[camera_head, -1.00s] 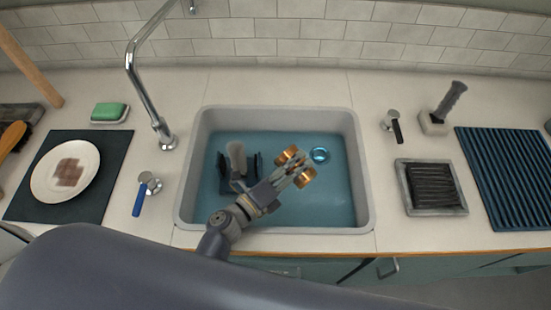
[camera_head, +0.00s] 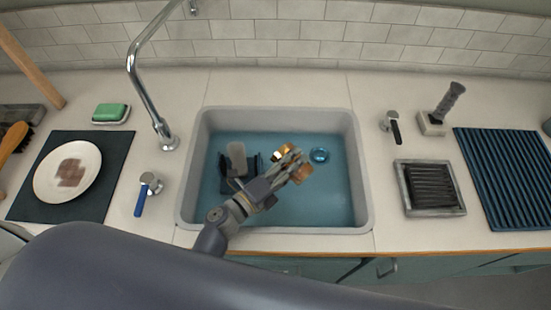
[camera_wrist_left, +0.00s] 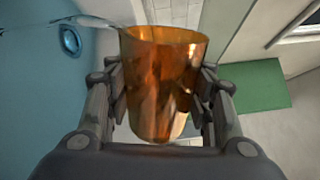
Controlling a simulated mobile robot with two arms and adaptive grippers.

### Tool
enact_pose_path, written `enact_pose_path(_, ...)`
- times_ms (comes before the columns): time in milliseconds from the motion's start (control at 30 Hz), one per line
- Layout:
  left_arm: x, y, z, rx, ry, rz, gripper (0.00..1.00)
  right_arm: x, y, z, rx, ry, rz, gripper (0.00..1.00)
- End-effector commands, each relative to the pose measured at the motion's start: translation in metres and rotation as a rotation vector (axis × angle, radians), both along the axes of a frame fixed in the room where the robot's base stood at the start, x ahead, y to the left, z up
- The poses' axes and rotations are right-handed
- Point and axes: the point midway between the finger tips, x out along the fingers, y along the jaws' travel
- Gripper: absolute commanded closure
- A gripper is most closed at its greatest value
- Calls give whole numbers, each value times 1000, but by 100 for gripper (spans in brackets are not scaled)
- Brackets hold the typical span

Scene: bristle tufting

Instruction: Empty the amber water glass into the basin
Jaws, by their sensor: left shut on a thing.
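The amber glass (camera_head: 300,174) is held over the basin (camera_head: 361,170) by my left gripper (camera_head: 291,160), which is shut around its sides. In the wrist view the amber glass (camera_wrist_left: 165,85) fills the middle between the fingers (camera_wrist_left: 160,98). In the head view the fingers partly hide the glass, which looks tilted. A pale streak runs left from its rim in the wrist view; I cannot tell for sure whether it is pouring water. The basin has a blue floor and a shiny blue drain ring (camera_head: 319,155). My right gripper is not in view.
A dark rack with a grey upright piece (camera_head: 237,158) stands in the basin, left of the gripper. The tap (camera_head: 160,125) rises at the basin's back left. A plate (camera_head: 66,172) lies left; a brush tray (camera_head: 432,188) and ribbed mat (camera_head: 505,180) lie right.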

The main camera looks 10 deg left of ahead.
Motion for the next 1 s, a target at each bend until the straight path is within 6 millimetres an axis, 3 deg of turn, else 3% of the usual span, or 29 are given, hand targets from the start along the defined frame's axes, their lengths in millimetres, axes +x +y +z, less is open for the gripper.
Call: enact_pose_path(1000,1,1,0,-104,65,-1,86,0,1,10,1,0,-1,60)
